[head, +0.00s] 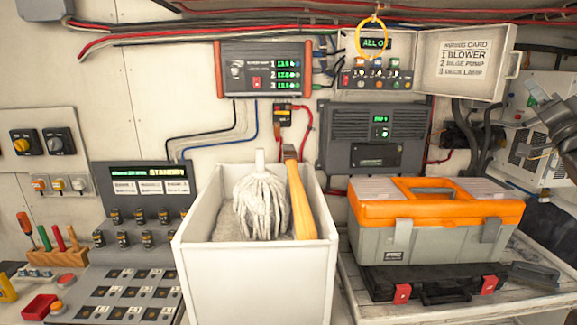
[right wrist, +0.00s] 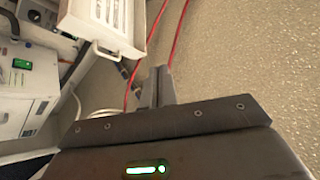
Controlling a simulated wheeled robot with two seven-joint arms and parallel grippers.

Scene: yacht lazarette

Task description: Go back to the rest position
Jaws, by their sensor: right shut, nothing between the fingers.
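My right gripper (head: 536,92) shows at the right edge of the head view, raised in front of the white equipment box on the wall. In the right wrist view its two dark fingers (right wrist: 159,72) are together with nothing between them. My left gripper is out of view.
A white bin (head: 255,275) with a mop head (head: 262,205) and a yellow-handled tool (head: 299,195) stands in the middle. An orange and grey toolbox (head: 375,240) sits on a black case (head: 440,283) at the right. The open panel door (head: 462,62) juts out near my right gripper. Switch panels line the left.

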